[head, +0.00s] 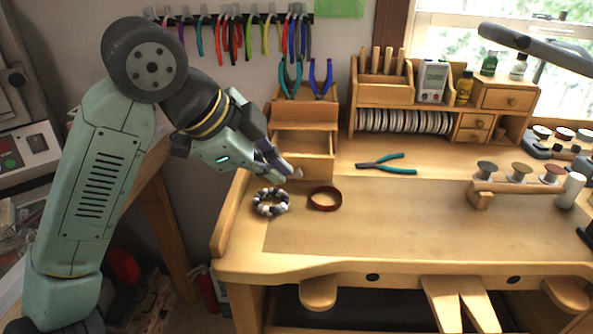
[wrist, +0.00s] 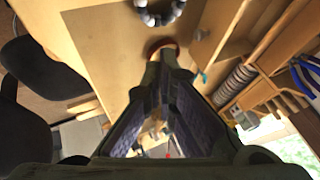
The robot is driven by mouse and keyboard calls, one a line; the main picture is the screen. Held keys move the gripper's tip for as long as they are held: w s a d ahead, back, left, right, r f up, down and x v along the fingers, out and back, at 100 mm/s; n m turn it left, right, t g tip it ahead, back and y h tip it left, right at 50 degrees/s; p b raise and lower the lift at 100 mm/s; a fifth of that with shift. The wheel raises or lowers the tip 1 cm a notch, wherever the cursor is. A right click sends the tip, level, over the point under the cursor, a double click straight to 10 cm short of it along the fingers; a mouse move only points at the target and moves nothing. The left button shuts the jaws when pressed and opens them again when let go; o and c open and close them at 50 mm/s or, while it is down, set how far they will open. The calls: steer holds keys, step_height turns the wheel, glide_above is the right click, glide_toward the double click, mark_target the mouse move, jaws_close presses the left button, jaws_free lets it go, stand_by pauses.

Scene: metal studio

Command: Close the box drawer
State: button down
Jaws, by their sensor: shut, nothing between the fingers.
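The wooden box (head: 310,110) stands at the back left of the workbench. Its drawer (head: 318,166) is pulled out toward the front, and its inside shows from above. A small round knob (head: 298,173) is on the drawer's front. My gripper (head: 286,174) is shut and empty, at the left of the drawer's front close to the knob. Whether it touches the drawer cannot be told. In the wrist view my gripper's fingers (wrist: 167,62) meet near the picture's middle, with the drawer (wrist: 212,30) to their right.
Teal pliers (head: 388,165) lie to the right. A wooden organizer (head: 384,92) stands behind them. The bench's middle is clear.

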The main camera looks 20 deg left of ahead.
steer(key=p+x, duration=0.1)
steer(key=x, duration=0.4)
steer(key=shift+w+d+f, duration=0.1)
steer(key=shift+w+f, duration=0.15)
steer(key=shift+f, duration=0.05)
steer(key=w+p, duration=0.1)
steer(key=w, duration=0.2)
steer(key=shift+w+f+p, duration=0.15)
steer(key=shift+f+p, duration=0.05)
steer(key=shift+p, duration=0.15)
steer(key=shift+w+a+f, duration=0.15)
steer(key=shift+w+a, duration=0.15)
steer(key=shift+w, duration=0.2)
